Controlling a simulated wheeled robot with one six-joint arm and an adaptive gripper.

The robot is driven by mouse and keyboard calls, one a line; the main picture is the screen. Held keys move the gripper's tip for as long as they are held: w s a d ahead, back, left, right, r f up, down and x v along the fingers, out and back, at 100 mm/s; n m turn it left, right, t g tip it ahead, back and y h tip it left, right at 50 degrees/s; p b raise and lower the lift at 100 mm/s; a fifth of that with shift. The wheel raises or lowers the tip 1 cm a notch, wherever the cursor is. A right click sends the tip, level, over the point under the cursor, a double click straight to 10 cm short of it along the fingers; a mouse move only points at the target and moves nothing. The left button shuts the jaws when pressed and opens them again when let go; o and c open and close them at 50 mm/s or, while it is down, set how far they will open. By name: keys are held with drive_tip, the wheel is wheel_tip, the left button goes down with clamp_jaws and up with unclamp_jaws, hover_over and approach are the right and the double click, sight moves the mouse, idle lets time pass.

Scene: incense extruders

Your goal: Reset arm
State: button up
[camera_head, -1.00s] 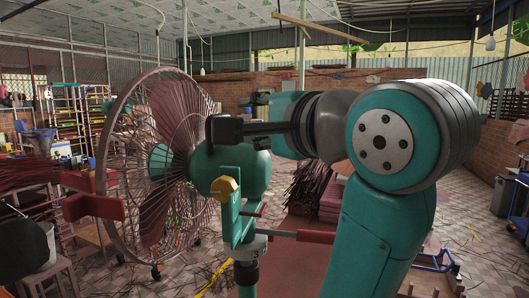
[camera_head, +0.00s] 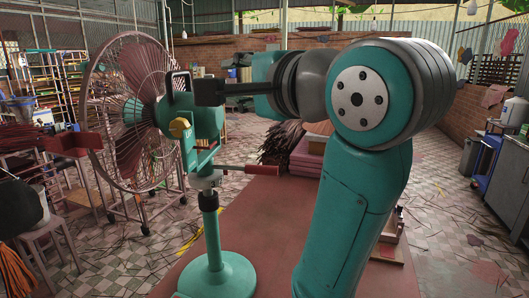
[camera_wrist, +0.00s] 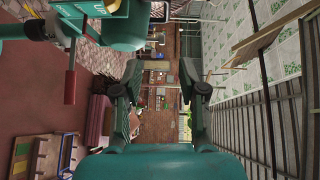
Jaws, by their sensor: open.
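My gripper (camera_wrist: 160,92) shows in the wrist view as two dark fingers set wide apart, with nothing between them. The wrist view is turned on its side, with the ceiling to the right and the floor to the left. My teal arm fills the centre right of the head view, and its far end reaches left close to a fan in the picture. I cannot tell from the head view whether the two touch.
A large caged fan (camera_head: 132,130) on a teal pedestal base (camera_head: 218,275) stands at left. A stool (camera_head: 42,235) is at left. A cabinet (camera_head: 505,172) is at right.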

drive_tip(key=w+d+f+t+h, duration=0.1)
drive_tip(key=w+d+f, duration=0.15)
drive_tip(key=f, duration=0.95)
drive_tip(key=w+d+f+h, duration=0.1)
drive_tip(key=w+d+f, duration=0.15)
drive_tip(key=f, duration=1.05)
drive_tip(key=s+d+f+n+h, duration=0.1)
drive_tip(key=s+d+f, duration=0.2)
drive_tip(key=f, duration=0.6)
drive_tip(key=s+d+f+n+h, duration=0.1)
drive_tip(key=s+d+f+h, duration=0.1)
drive_tip(key=s+d+f, duration=0.2)
drive_tip(key=s+d+f+n+h, duration=0.1)
drive_tip(key=s+d+f, duration=0.3)
drive_tip(key=f, duration=1.2)
drive_tip(key=shift+s+f+n+t+h, duration=0.2)
drive_tip(key=shift+s+h, duration=0.1)
drive_tip(key=shift+s, duration=0.7)
drive_tip(key=shift+s+f+n+t+h, duration=0.1)
drive_tip(key=shift+s+t+h, duration=0.15)
drive_tip(key=shift+s, duration=0.75)
drive_tip(key=s+d+f+n+h, duration=0.1)
drive_tip(key=s+d+f+n, duration=0.1)
drive_tip(key=s, duration=1.3)
drive_tip(key=s+d+f+n+g+h, duration=0.1)
drive_tip(key=s+d+n, duration=0.3)
drive_tip(key=s, duration=1.2)
drive_tip(key=shift+s+d+f+n+h, duration=0.15)
drive_tip(key=shift+s+f+n+h, duration=0.15)
drive_tip(key=shift+f+h, duration=0.25)
